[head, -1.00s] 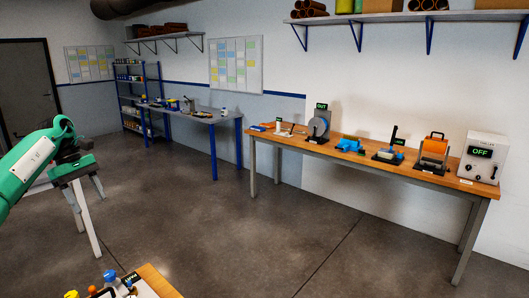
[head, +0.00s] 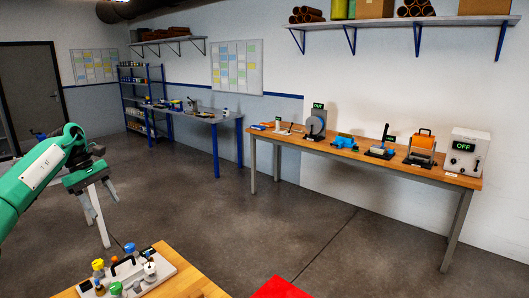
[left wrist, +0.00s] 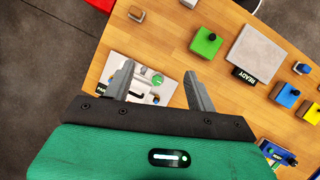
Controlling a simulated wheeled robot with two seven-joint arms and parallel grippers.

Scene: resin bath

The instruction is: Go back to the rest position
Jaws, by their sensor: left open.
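My left gripper (head: 94,190) shows at the left of the head view, at the end of the green arm, held up in the air. In the left wrist view its two grey fingers (left wrist: 158,92) are apart with nothing between them, over the wooden table. Beyond the fingers lies a light panel (left wrist: 125,45) with a dark handle and small knobs. The same panel (head: 160,272) shows at the bottom of the head view, apart from the gripper. My right gripper is in neither view.
A wooden table (head: 195,287) is close in front. A red object (head: 280,288) shows at the bottom. The long workbench (head: 375,164) with several devices stands along the right wall. A blue-legged table (head: 205,118) stands farther back. Open grey floor (head: 250,225) lies between.

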